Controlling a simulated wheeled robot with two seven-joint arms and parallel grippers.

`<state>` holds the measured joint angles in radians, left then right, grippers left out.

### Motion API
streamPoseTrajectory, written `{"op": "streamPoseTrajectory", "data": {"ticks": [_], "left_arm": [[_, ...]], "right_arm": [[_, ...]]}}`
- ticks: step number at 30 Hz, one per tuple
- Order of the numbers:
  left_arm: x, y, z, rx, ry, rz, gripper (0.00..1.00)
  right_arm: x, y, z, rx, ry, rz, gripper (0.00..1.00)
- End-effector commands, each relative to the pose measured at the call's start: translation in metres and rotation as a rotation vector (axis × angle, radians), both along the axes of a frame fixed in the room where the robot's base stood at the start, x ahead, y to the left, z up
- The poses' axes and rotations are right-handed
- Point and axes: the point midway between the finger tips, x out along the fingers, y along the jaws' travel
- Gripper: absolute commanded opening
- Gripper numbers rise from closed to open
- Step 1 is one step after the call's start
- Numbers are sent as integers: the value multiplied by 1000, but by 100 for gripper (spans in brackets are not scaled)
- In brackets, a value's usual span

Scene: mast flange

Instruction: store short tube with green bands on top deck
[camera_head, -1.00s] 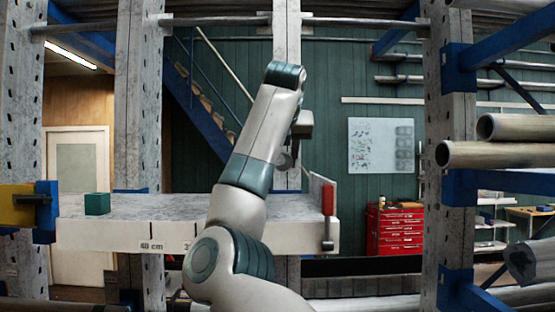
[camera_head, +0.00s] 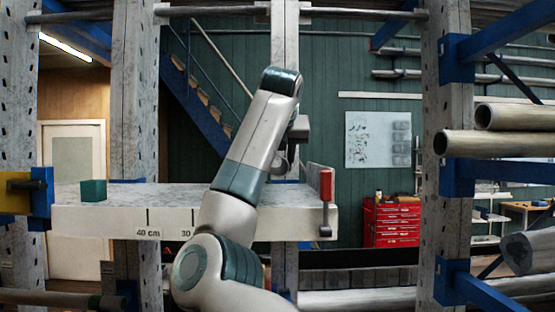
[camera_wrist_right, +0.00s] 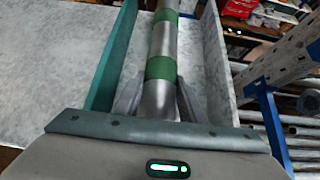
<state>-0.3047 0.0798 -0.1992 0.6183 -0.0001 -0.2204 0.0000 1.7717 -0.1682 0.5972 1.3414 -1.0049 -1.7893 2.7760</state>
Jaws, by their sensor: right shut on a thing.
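In the right wrist view a grey metal tube with green bands (camera_wrist_right: 160,95) runs away between my fingers, and my right gripper (camera_wrist_right: 155,100) is shut on it. The tube lies between a teal upright strip (camera_wrist_right: 112,60) and a grey side wall (camera_wrist_right: 216,60), over a pale surface. I cannot tell whether it touches that surface. In the head view my right gripper (camera_head: 286,163) is over the right part of the pale deck (camera_head: 140,193), and my arm hides most of the tube. My left gripper is not in view.
A green block (camera_head: 93,190) sits at the deck's left end, and a red clamp (camera_head: 326,185) at its right end. Perforated grey posts (camera_head: 455,120) and blue brackets (camera_head: 470,65) stand close on the right. Loose pipes (camera_head: 490,143) jut in there.

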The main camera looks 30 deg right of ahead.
Motion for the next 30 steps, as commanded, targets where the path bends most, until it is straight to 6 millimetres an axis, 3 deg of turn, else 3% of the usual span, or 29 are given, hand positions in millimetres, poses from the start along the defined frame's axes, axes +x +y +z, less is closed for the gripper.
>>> {"op": "streamPoseTrajectory", "data": {"ticks": [21,30], "left_arm": [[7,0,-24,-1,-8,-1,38],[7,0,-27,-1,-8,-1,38]], "right_arm": [[0,0,-48,-1,-1,0,0],[0,0,-56,-1,-1,0,0]]}}
